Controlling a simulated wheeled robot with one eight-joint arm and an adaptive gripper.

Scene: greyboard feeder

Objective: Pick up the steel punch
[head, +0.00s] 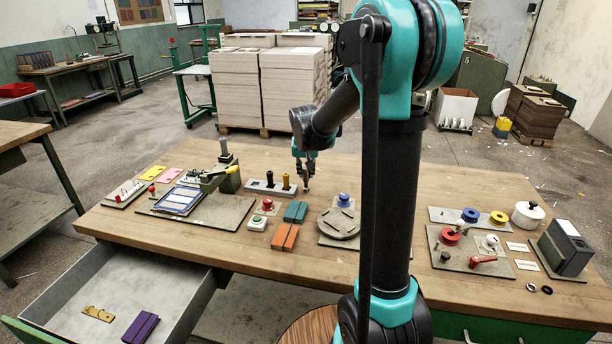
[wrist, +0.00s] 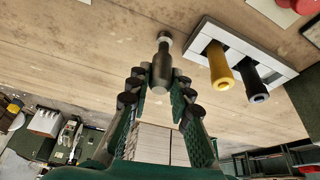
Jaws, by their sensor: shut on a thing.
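The steel punch (wrist: 161,68) is a dark cylinder with a pale grey end, seen in the wrist view between my gripper's fingertips. My gripper (wrist: 160,88) is shut on it, with the grey end pointing away from the camera toward the tabletop. I cannot tell whether that end touches the table. In the head view my gripper (head: 307,183) is low over the table, just right of the punch rack (head: 255,186). The punch is small and hard to make out there. A yellow punch (wrist: 218,66) and a black punch (wrist: 250,80) stand in the rack.
A round grey turntable (head: 338,228) is in front of my gripper. Teal and orange blocks, a red button (head: 267,203) and a green button are nearer the front. A drawer (head: 60,306) stands open at the front left. Bare wood lies behind the rack.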

